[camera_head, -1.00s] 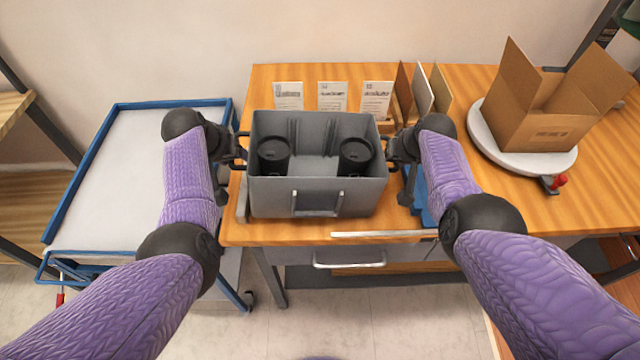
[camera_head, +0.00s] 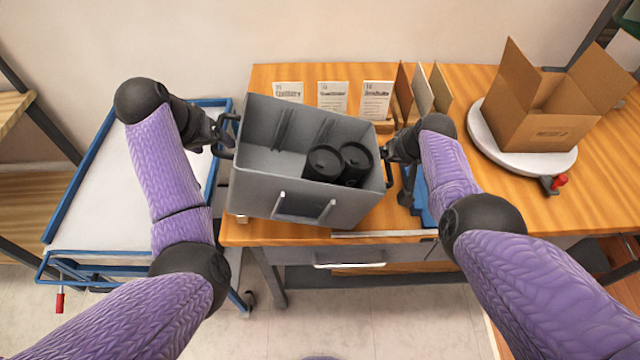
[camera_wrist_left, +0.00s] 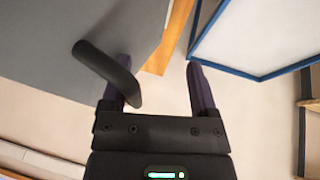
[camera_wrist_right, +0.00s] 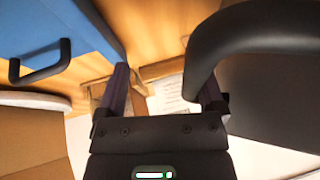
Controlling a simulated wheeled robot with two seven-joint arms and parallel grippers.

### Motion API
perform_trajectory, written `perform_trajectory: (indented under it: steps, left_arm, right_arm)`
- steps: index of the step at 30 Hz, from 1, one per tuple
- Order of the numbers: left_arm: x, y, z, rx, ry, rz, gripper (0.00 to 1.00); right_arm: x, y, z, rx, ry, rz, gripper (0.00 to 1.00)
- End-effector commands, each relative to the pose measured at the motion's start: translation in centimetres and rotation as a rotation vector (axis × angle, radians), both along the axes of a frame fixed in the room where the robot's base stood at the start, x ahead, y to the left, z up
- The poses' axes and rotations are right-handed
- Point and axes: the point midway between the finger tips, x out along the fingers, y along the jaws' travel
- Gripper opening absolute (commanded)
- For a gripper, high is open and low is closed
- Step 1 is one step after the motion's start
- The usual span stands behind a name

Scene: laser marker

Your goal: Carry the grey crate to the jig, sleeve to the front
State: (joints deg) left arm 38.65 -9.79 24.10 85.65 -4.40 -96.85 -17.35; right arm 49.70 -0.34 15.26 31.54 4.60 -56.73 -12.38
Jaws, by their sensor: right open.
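A metal frame, perhaps the sleeve (camera_head: 304,207), is on the wall facing me. Two black canisters (camera_head: 322,163) lean together at the crate's right end. My left gripper (camera_head: 226,135) is at the left handle; its fingers are apart in the left wrist view (camera_wrist_left: 157,80), the black handle (camera_wrist_left: 105,70) by one finger. My right gripper (camera_head: 388,160) is open at the right handle (camera_wrist_right: 250,38), which passes by one finger. I cannot make out the jig for certain.
A blue-rimmed cart (camera_head: 75,190) stands left of the wooden table (camera_head: 470,205). An open cardboard box (camera_head: 545,130) sits on a round turntable (camera_head: 490,140) at right. A blue object (camera_head: 423,200) lies right of the crate. Cards (camera_head: 333,96) stand behind it.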

Motion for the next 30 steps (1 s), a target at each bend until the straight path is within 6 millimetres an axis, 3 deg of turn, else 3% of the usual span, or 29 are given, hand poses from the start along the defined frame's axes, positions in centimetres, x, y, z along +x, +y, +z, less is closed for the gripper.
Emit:
perform_trajectory:
  steps: [8, 22, 30]
  left_arm:
    - [0.0, -0.1, 0.1, -0.001, -0.001, -0.002, 0.79]
    - [0.0, 0.0, 0.0, 0.000, 0.000, -0.001, 0.79]
    - [0.0, 0.0, 0.0, 0.000, 0.001, 0.000, 0.79]
  right_arm:
    - [-0.4, -0.3, 1.4, 0.001, -0.004, 0.001, 0.88]
    - [-4.4, -1.8, 9.8, 0.004, -0.001, 0.001, 0.88]
    - [-4.9, -2.0, 10.7, 0.004, 0.001, 0.003, 0.88]
